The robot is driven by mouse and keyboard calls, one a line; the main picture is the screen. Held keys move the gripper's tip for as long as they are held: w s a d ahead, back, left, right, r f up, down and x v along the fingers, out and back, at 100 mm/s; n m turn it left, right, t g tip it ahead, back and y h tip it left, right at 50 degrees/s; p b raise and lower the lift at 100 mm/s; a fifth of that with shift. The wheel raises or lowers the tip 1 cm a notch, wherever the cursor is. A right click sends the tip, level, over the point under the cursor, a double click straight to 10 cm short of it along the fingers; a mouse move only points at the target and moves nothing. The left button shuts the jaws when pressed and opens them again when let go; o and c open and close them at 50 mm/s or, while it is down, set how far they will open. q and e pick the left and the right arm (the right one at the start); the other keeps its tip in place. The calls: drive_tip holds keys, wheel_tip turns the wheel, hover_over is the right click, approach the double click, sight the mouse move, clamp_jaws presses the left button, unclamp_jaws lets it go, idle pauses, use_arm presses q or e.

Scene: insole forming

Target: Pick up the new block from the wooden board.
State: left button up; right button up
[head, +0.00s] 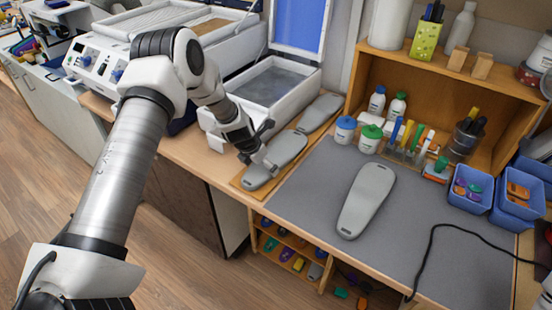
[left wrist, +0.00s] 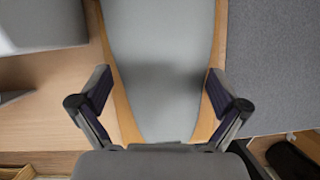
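A long grey insole-shaped block (head: 275,163) lies on the near part of the wooden board (head: 236,182). A second grey block (head: 321,108) lies farther back on the same board. A third grey block (head: 366,198) lies on the grey mat. I cannot tell by looks which one is new. My left gripper (head: 259,150) is over the near block on the board. In the left wrist view, the open fingers (left wrist: 158,82) stand on either side of this block (left wrist: 163,60), with gaps showing. My right gripper is out of view.
A white press (head: 262,85) with an open lid stands behind the board. The grey mat (head: 300,195) is mostly clear. A wooden shelf with bottles and pens stands at the back. Blue bins (head: 470,200) and a black cable (head: 432,245) are at the right.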

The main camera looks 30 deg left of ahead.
use_arm(q)
drive_tip(key=shift+d+r, duration=0.1)
drive_tip(key=shift+d, duration=0.05)
drive_tip(key=c, duration=1)
